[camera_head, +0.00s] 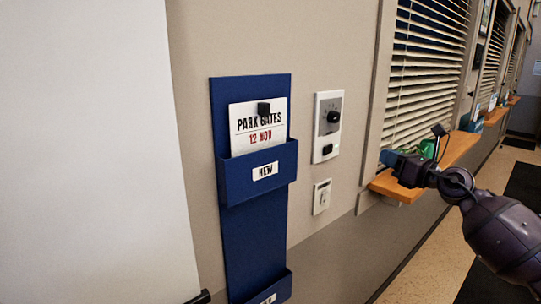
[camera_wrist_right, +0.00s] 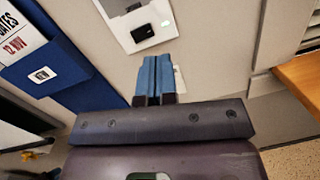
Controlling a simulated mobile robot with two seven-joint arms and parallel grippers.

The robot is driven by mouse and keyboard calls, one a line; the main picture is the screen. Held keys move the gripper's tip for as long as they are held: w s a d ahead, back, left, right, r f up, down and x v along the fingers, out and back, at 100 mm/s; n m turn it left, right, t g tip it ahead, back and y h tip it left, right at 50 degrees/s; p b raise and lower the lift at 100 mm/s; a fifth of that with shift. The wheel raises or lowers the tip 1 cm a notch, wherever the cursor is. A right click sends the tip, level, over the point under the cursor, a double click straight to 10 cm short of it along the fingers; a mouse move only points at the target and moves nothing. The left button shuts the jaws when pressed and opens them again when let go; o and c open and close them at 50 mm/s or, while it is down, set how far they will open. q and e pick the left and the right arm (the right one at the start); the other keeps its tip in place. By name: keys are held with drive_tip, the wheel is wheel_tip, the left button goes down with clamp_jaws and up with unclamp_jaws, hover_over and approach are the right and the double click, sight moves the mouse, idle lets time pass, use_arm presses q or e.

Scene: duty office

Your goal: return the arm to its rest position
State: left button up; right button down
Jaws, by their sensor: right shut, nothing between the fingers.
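My right arm (camera_head: 495,230) comes in from the right edge in the head view. Its gripper (camera_head: 387,158) points left, in front of the wooden sill and the wall beside the window. In the right wrist view the blue fingers (camera_wrist_right: 154,78) are together, with nothing between them. Beyond them are the wall and a white panel (camera_wrist_right: 138,22) with a black button. The gripper appears clear of the wall, though the exact gap cannot be told. My left gripper is not in view.
A blue wall rack (camera_head: 232,225) holds a "PARK GATES 12 NOV" card (camera_head: 260,136) in its "NEW" pocket. A white dial panel (camera_head: 327,127) and a small switch plate (camera_head: 322,196) are to its right. A wooden sill (camera_head: 452,155) juts out below the blinds. Floor shows at right.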

wheel_tip(320, 180, up, 4)
drive_tip(key=s+a+m+t+y, duration=0.1)
drive_tip(key=m+t, duration=0.1)
drive_tip(key=m, duration=0.2)
drive_tip(key=s+a+f+m+h, duration=0.2)
drive_tip(key=s+f+m+h, duration=0.4)
drive_tip(key=f+m, duration=0.75)
drive_tip(key=s+a+f+m+h, duration=0.1)
drive_tip(key=s+f+m+h, duration=0.2)
drive_tip(key=s+f+m, duration=0.75)
drive_tip(key=s+a+f+m+g+h, duration=0.2)
drive_tip(key=s+f+m+g, duration=0.4)
drive_tip(key=s+f, duration=1.7)
wheel_tip(320, 180, down, 2)
drive_tip(key=m, duration=0.5)
drive_tip(key=shift+s+a+g, duration=0.25)
drive_tip(key=shift+g, duration=0.15)
drive_tip(key=c, duration=1.8)
unclamp_jaws()
drive_tip(key=shift+c, duration=0.2)
